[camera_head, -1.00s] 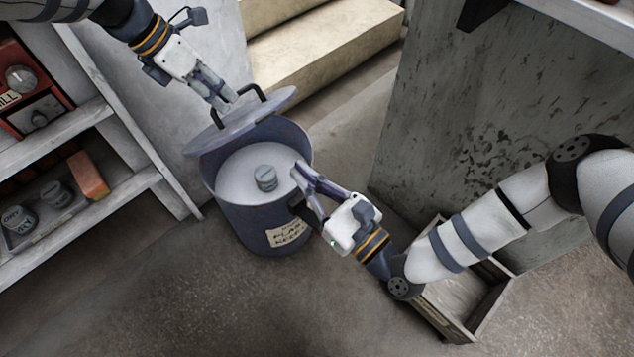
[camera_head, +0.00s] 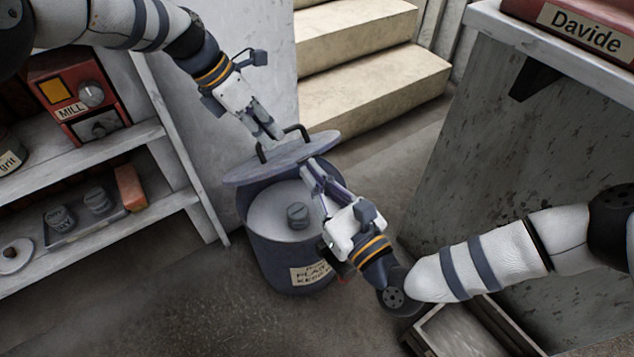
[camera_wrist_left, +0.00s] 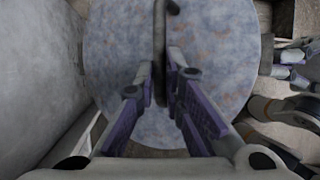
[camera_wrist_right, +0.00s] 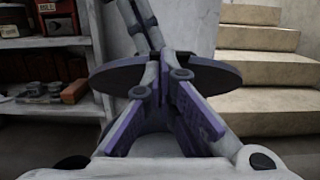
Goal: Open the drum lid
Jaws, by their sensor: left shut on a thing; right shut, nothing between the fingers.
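The round blue-grey drum (camera_head: 270,250) stands on the floor with a paper label on its front. Its lid (camera_head: 240,174) is raised off the back of the rim and tilted, so the mouth is open. A pale fill and a small grey weight (camera_head: 298,214) show inside. My left gripper (camera_head: 278,135) is shut on the dark lid handle (camera_head: 303,130); the left wrist view shows the handle (camera_wrist_left: 159,40) between its fingers. My right gripper (camera_head: 309,169) is shut and empty, over the drum mouth by the lid's front edge. I cannot tell whether it touches the lid (camera_wrist_right: 215,73).
A shelf (camera_head: 150,218) with a red mill (camera_head: 78,95) and grey weights stands on the left. Pale steps (camera_head: 375,85) rise behind. A stained grey bench side (camera_head: 500,160) stands on the right, with a wooden crate (camera_head: 455,330) below it. Floor is clear in front.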

